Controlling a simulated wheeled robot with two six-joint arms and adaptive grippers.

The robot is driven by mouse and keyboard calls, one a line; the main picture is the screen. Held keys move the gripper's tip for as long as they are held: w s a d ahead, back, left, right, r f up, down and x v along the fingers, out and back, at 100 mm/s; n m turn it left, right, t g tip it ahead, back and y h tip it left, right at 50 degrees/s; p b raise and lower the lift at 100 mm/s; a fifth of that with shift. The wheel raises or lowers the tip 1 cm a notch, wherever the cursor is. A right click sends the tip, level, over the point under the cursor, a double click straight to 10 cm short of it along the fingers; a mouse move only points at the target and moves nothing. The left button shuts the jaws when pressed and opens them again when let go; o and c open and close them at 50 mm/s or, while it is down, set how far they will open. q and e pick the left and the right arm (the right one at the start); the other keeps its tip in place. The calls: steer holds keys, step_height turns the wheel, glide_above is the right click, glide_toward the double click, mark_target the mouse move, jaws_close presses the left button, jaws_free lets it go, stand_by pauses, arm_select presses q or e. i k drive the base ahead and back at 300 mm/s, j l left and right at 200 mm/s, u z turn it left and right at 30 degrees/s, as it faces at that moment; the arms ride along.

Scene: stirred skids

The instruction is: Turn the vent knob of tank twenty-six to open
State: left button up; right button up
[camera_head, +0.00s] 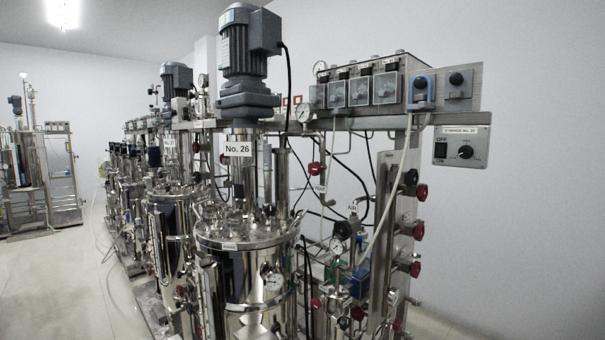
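The tank marked No. 26 (238,149) is a polished steel vessel (243,241) in the middle foreground, with a grey motor (249,44) above it. To its right, a red knob (315,167) sits on the pipework above a small white label (319,188), too small to read surely. More red knobs stand in a column at the right: an upper one (421,191), a middle one (418,230) and a lower one (415,269). I cannot tell which knob is the vent knob or how any is turned. Neither of my grippers is in view.
A label reading AIR (352,208) hangs among pipes and gauges. A control box (461,147) with an OFF/ON switch and black knob is at the right. More tanks (168,205) line up behind to the left. The floor (65,285) at left is clear.

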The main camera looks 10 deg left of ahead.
mark_target(314, 168)
steer(key=k+z, duration=0.1)
steer(key=z, duration=1.5)
steer(key=j+z, duration=0.2)
steer(key=j, duration=0.2)
steer(key=k+j+z, duration=0.25)
steer(key=j+z, duration=0.2)
steer(key=j, duration=0.3)
steer(key=k+j, duration=0.15)
steer(key=j, duration=0.25)
steer(key=k+j, duration=0.15)
steer(key=j, duration=0.25)
steer(key=k+j, duration=0.15)
steer(key=j, duration=0.25)
steer(key=k+j, duration=0.15)
steer(key=j, duration=0.25)
steer(key=k+j, duration=0.2)
steer(key=j, duration=0.25)
steer(key=k+j, duration=0.15)
steer(key=j, duration=0.25)
steer(key=k+j, duration=0.15)
steer(key=j, duration=0.25)
steer(key=k+j, duration=0.15)
steer(key=j, duration=0.25)
